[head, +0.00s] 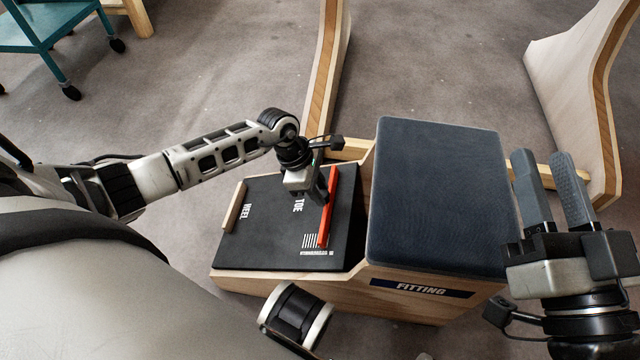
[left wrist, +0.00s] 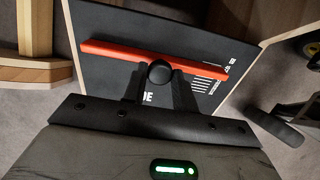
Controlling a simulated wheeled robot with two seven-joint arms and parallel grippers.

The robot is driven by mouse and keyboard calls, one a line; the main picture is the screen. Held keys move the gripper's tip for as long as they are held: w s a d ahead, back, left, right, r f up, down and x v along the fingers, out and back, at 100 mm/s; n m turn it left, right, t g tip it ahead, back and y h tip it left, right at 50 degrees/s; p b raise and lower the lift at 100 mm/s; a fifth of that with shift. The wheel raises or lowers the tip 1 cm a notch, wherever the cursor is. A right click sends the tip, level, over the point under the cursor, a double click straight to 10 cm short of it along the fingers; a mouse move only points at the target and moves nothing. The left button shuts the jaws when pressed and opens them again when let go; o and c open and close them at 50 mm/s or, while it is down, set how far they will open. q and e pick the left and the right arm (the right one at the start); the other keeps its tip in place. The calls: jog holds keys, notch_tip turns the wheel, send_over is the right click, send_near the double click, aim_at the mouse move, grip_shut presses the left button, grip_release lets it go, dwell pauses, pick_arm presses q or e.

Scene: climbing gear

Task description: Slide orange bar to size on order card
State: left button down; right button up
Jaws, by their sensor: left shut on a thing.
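The orange bar (head: 328,207) stands along the toe side of a black sizing board (head: 270,240) marked HEEL and TOE. It also shows in the left wrist view (left wrist: 120,52), with a round black knob (left wrist: 160,74) at its middle. My left gripper (head: 322,192) is over the board at the bar, shut on the knob; its fingertips are partly hidden. A wooden heel block (head: 235,207) lies at the board's left edge. My right gripper (head: 552,190) is at the right, its two fingers apart and empty. I see no order card.
The board sits on a wooden fitting bench with a dark blue padded seat (head: 435,190) and a FITTING label (head: 422,288). Curved wooden panels (head: 585,90) stand behind. A teal cart (head: 45,35) is at the upper left. Carpet around is open.

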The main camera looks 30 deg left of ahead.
pick_arm(q)
jog(key=c, duration=1.1)
grip_release()
jog(key=shift+a+r, duration=0.1)
jog(key=p+v, duration=0.6)
jog(key=v, duration=0.9)
jog(key=shift+s+a+r, duration=0.15)
jog(key=shift+r, duration=0.15)
pick_arm(e)
notch_tip(320, 180, down, 6)
jog(key=s+m+g+h, duration=0.2)
jog(key=g, duration=0.2)
jog(key=shift+s, duration=0.15)
jog(key=shift+a+r, duration=0.1)
jog(key=shift+r, duration=0.05)
